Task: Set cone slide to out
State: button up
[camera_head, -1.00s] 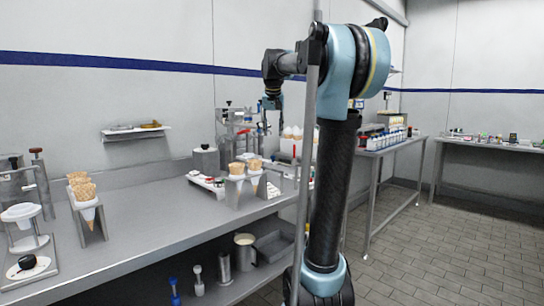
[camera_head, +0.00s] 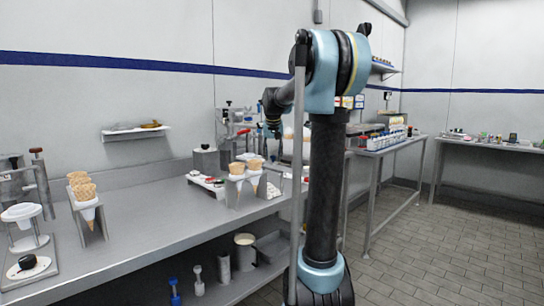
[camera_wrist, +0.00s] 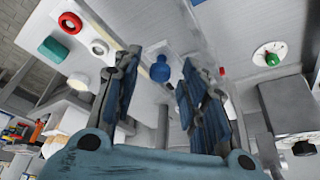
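My gripper (camera_wrist: 160,62) is open in the wrist view, with its two dark blue fingers apart and nothing held between them. A blue knob (camera_wrist: 160,73) shows beyond the fingers, in the gap between them, on or near a pale surface. I cannot tell for sure that this knob belongs to the cone slide. In the head view my gripper (camera_head: 274,128) is small and hangs over the far right part of the bench, near the equipment behind the cone stand. The fingers are too small there to read, and the cone slide cannot be made out.
A cone stand (camera_head: 234,189) holds waffle cones on the steel bench (camera_head: 150,225); another cone stand (camera_head: 91,225) is at left. The bench's middle is clear.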

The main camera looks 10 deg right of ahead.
grip_shut()
jog(key=shift+a, duration=0.1)
